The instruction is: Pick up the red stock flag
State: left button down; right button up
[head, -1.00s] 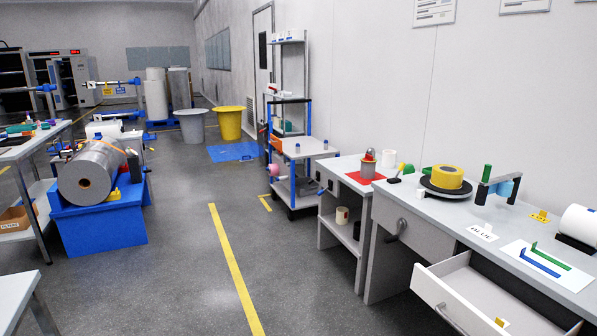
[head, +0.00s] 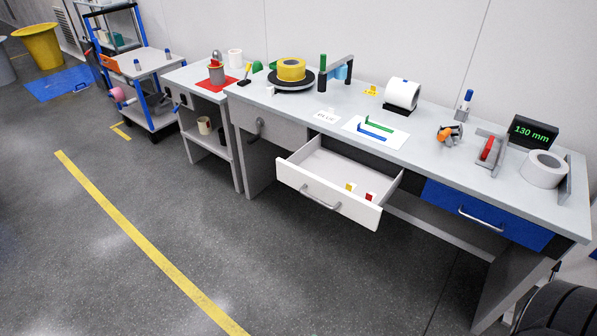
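A small red piece with some white on it (head: 370,197), which looks like the red stock flag, is inside the open white drawer (head: 328,207), near its front right corner. A similar small yellow piece (head: 349,187) lies to its left in the same drawer. The drawer is pulled out from under the long grey workbench (head: 290,113). The drawer's front panel partly hides what lies close behind it. Neither of my grippers is in view.
The bench holds a yellow tape roll (head: 291,69), white rolls (head: 402,93), a white sheet with blue and green strips (head: 362,138), and a 130 mm display (head: 532,132). A blue drawer (head: 485,214) is at right. The floor (head: 270,270) before the bench is mostly clear.

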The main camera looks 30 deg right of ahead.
aim_at(371, 197)
jog(key=z, duration=1.3)
